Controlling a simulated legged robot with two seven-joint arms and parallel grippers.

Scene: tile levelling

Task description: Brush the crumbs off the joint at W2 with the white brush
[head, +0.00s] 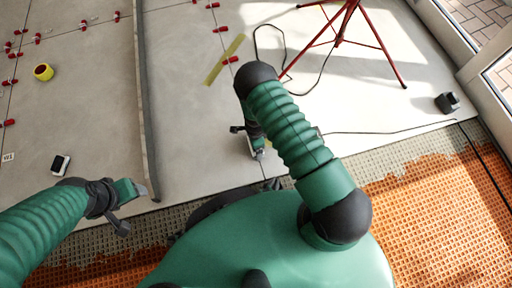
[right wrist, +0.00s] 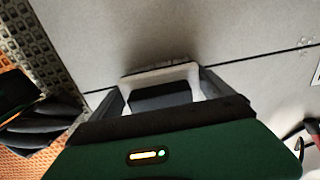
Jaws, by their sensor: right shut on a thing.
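My right gripper (right wrist: 160,92) is shut on the white brush (right wrist: 183,72), whose pale frame shows between the fingers in the right wrist view. The brush's dark edge is over the grey tile, close to a thin joint (right wrist: 240,62); I cannot tell whether it touches. A white label (right wrist: 318,74) is cut off at the right edge and unreadable. In the head view my right gripper (head: 259,154) is low over the tiles, the brush mostly hidden. My left gripper (head: 141,189) hangs at the left, its jaw opening unclear.
A long grey straightedge (head: 145,100) lies on the tiles. A red tripod (head: 345,40), a cable, a yellow tape roll (head: 42,72), several red clips and a black-and-white device (head: 60,164) are about. Orange matting (head: 440,190) borders the tiles.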

